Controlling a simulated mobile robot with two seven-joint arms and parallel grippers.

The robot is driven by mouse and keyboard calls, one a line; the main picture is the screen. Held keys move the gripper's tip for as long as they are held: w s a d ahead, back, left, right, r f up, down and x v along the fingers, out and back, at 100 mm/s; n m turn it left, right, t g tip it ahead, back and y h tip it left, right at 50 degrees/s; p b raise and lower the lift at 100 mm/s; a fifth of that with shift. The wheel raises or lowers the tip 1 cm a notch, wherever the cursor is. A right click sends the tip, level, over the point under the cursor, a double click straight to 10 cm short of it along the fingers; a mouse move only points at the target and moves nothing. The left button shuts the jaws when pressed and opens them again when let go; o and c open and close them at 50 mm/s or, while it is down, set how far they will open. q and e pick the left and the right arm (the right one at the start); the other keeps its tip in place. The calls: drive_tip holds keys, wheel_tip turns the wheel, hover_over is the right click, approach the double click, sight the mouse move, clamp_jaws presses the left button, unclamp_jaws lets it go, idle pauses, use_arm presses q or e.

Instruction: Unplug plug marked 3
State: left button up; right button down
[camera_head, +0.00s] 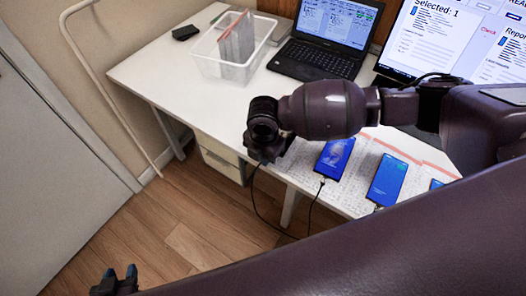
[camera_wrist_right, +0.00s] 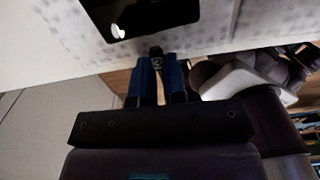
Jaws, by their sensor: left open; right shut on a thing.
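My right gripper (camera_head: 266,150) is at the front edge of the white table, beyond the left end of the phones I can see. In the right wrist view its blue fingers (camera_wrist_right: 157,78) are shut on a small dark plug (camera_wrist_right: 156,62) with a round pale mark, too small to read. The plug is just below the edge of a dark phone (camera_wrist_right: 152,16); I cannot tell whether it is still in the port. In the head view this plug and phone are hidden by my right arm. My left gripper (camera_head: 116,279) is open and empty, low at the left, away from the table.
Blue-screened phones (camera_head: 335,157) and (camera_head: 387,180) lie to the right, with black cables (camera_head: 313,208) hanging off the front edge. Another phone (camera_head: 436,184) is partly hidden. A clear bin (camera_head: 211,67), a laptop (camera_head: 318,58) and a monitor (camera_head: 430,45) stand behind.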

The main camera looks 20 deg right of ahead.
drive_tip(key=shift+f, duration=0.3)
use_arm(q)
drive_tip(key=shift+w, duration=0.2)
use_arm(e)
drive_tip(key=c, duration=1.1)
unclamp_jaws()
use_arm(q)
drive_tip(key=shift+s+f, duration=0.1)
drive_tip(key=shift+s, duration=0.05)
use_arm(e)
drive_tip(key=shift+r+p, duration=2.25)
drive_tip(key=shift+r, duration=0.85)
use_arm(q)
wheel_tip(320, 180, up, 7)
drive_tip(key=w+t, duration=0.1)
drive_tip(key=shift+w+f, duration=0.15)
drive_tip(key=shift+w, duration=0.25)
use_arm(e)
drive_tip(key=shift+s+f, duration=0.1)
drive_tip(key=shift+f, duration=0.05)
